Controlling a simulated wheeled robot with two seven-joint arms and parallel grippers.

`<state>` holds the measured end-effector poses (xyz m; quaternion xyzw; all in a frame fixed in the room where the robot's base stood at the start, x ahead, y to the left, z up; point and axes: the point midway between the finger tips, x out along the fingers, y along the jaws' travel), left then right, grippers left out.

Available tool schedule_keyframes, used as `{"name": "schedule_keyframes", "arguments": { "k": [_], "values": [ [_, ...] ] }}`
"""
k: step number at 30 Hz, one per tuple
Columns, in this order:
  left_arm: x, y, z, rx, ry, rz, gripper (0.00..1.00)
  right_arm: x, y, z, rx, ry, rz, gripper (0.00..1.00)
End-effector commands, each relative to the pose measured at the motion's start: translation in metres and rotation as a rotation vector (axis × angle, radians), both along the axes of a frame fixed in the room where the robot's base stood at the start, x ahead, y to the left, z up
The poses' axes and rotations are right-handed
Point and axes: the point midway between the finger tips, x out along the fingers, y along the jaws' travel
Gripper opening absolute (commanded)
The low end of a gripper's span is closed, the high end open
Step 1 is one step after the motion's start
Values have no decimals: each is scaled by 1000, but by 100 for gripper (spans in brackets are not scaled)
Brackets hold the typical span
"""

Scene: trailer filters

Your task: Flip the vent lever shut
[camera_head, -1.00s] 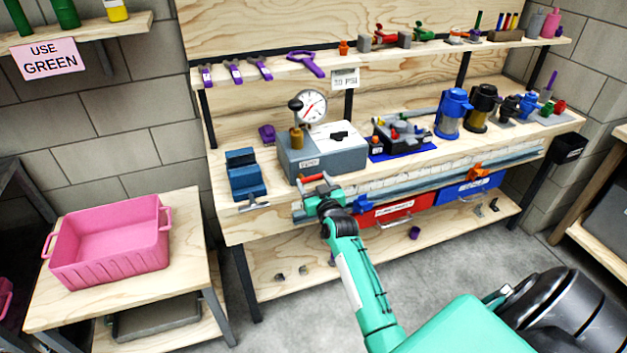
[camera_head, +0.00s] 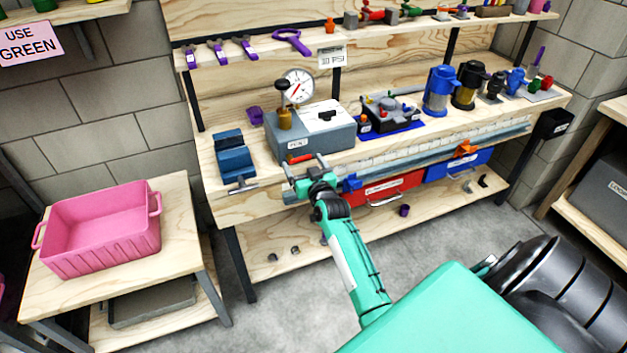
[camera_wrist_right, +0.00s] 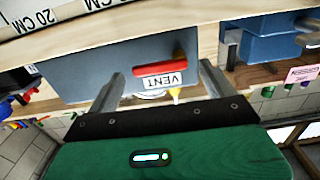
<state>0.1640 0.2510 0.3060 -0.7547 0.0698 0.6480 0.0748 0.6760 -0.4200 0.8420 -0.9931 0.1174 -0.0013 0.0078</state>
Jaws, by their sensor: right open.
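The red vent lever (camera_wrist_right: 165,66) lies roughly horizontal on the front of the grey gauge box (camera_head: 338,137), beside an upside-down VENT label (camera_wrist_right: 162,82) in the right wrist view. A yellowish pivot shows at the lever's right end there. In the head view the lever (camera_head: 300,158) is small, just above my right gripper (camera_head: 306,170). My right gripper is open, its two fingers spread either side of the lever and label in the wrist view (camera_wrist_right: 165,86). No contact with the lever is visible. My left gripper is out of view.
A dial gauge (camera_head: 298,87) rises from the box. A blue vise-like block (camera_head: 234,158) stands left of it, and a black fixture on a blue mat (camera_head: 390,120) stands right. Red (camera_head: 385,190) and blue (camera_head: 455,168) drawers hang below the bench edge. A pink tote (camera_head: 105,232) sits left.

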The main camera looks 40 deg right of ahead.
Motion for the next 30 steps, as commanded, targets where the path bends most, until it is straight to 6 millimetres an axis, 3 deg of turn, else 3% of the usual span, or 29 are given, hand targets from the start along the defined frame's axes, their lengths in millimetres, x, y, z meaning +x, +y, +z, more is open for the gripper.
{"name": "schedule_keyframes", "arguments": {
  "k": [18, 24, 30],
  "values": [
    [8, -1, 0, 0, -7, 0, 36, -107, 26, -2, 1, 4, 0, 85],
    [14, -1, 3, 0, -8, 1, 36, -122, 29, -1, 1, 2, 0, 85],
    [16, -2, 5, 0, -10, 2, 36, -125, 30, -1, 1, 2, 0, 85]
  ]
}}
